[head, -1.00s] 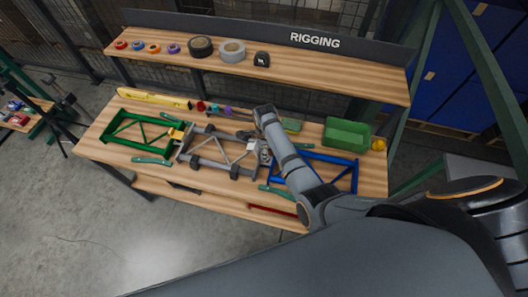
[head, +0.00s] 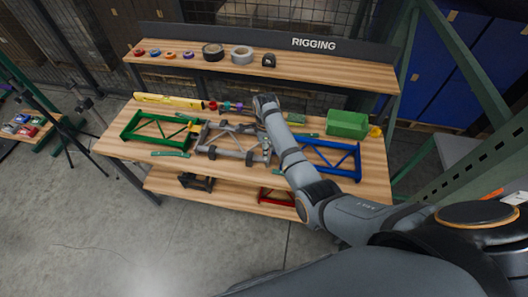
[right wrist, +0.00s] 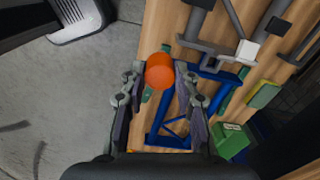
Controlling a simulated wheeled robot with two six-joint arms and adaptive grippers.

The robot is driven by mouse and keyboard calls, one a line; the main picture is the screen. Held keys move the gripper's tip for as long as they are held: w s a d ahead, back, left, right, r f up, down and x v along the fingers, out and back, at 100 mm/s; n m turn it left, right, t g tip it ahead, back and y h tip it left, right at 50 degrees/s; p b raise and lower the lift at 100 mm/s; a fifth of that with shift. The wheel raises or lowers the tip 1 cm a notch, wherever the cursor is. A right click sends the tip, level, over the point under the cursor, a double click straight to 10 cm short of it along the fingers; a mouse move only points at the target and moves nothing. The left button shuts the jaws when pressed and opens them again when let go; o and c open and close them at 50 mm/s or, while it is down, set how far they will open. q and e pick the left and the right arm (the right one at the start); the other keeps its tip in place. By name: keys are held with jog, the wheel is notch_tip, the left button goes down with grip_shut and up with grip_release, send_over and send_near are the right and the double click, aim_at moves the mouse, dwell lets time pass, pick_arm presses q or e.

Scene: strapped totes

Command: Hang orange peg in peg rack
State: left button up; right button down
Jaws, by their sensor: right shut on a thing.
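My right gripper (right wrist: 162,76) is shut on the orange peg (right wrist: 160,70), whose rounded orange face shows between the fingertips in the right wrist view. The peg is held above the bench, with the blue frame (right wrist: 166,122) below. In the head view my right arm reaches over the bench, and the fingers and peg are mostly hidden by the wrist. A row of small coloured pieces, red (head: 213,105), purple (head: 226,105) and bluish, stands at the back of the bench. I cannot tell for certain whether this is the peg rack. My left gripper is not in view.
The wooden bench (head: 120,150) carries a green frame (head: 157,138), a grey frame (head: 232,157), a blue frame (head: 330,174), a yellow level (head: 168,102) and a green bin (head: 347,123). The shelf (head: 320,72) above holds tape rolls and small coloured rings.

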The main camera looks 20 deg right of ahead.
jog(key=shift+w+d+r, duration=0.1)
jog(key=shift+w+r, duration=0.05)
jog(key=shift+r, duration=0.25)
jog(key=shift+w+d+r, duration=0.1)
jog(key=shift+r, duration=0.3)
jog(key=r, duration=0.2)
jog(key=shift+s+a+r, duration=0.15)
jog(key=shift+a+r, duration=0.1)
jog(key=shift+r, duration=0.3)
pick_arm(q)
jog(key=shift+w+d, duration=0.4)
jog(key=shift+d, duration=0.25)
pick_arm(e)
jog(key=shift+d+r, duration=0.1)
